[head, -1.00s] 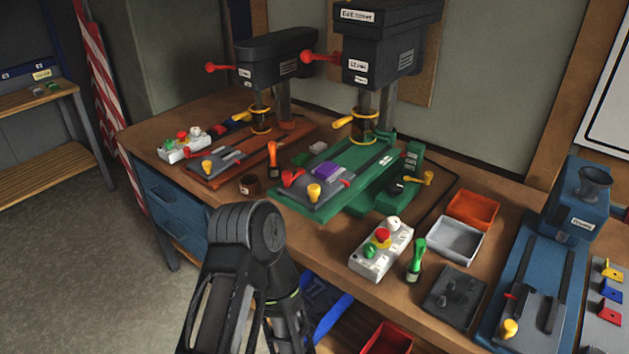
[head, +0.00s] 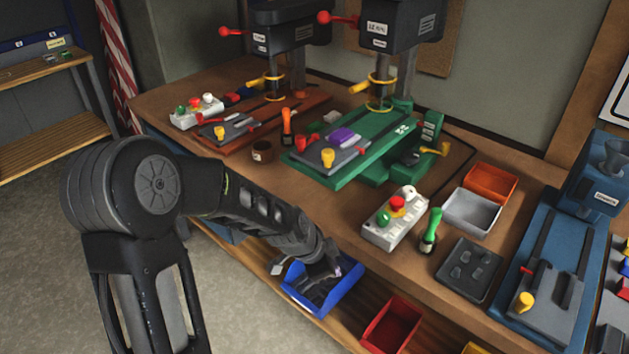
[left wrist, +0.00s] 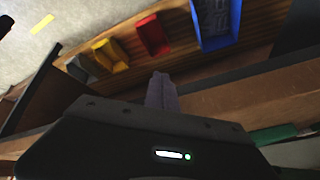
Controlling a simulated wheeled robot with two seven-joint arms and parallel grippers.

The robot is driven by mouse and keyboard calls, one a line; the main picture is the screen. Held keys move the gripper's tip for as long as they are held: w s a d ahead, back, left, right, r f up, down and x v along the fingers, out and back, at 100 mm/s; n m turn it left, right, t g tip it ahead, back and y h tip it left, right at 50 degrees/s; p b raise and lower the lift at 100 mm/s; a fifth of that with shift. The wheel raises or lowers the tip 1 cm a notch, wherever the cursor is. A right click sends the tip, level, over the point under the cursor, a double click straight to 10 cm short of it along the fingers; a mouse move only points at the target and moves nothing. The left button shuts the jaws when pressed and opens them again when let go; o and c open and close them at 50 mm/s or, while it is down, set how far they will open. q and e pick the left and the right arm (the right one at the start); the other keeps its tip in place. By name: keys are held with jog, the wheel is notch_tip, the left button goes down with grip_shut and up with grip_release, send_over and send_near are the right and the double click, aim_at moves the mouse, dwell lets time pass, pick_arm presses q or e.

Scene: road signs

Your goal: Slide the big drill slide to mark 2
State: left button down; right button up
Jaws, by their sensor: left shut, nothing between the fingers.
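The big drill (head: 402,22) stands at the back with a green base (head: 385,137). Its slide is a dark grey plate (head: 322,158) with a yellow knob (head: 328,158) at the front and a purple piece (head: 341,135) on top. A red handle (head: 306,143) is beside the plate. The scale marks are too small to read. My left gripper (head: 334,270) is in front of the bench edge, above the blue bin, lower than the slide and apart from it. In the left wrist view its fingers (left wrist: 162,88) are together and empty. My right gripper is out of view.
A smaller drill with an orange base (head: 245,138) stands to the left. A white button box (head: 395,222), a green-handled tool (head: 431,232) and trays (head: 472,210) are on the bench. The blue bin (head: 345,290) and a red bin (head: 393,323) are on the lower shelf.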

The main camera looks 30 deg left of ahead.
pick_arm(q)
jog(key=a+r+m+t, duration=0.1)
jog(key=a+r+m, duration=0.2)
jog(key=r, duration=0.5)
jog(key=s+a+r+m+t+b, duration=0.1)
jog(key=a+r+m, duration=0.3)
jog(key=r, duration=0.5)
jog(key=s+a+r+m+t+b, duration=0.1)
jog(key=a+r+m+t, duration=0.1)
jog(key=a+r, duration=0.3)
notch_tip(320, 180, up, 4)
jog(key=shift+a+r+m+y, duration=0.15)
jog(key=shift+m+y, duration=0.15)
jog(key=shift+m, duration=0.5)
jog(key=p, duration=0.2)
send_near(323, 173)
notch_tip(323, 173, down, 4)
jog(key=w+p, duration=0.2)
jog(key=w, duration=0.1)
jog(key=shift+d, duration=0.35)
jog(key=shift+w+d+p, duration=0.1)
jog(key=shift+w+p, duration=0.2)
jog(key=shift+w, duration=0.25)
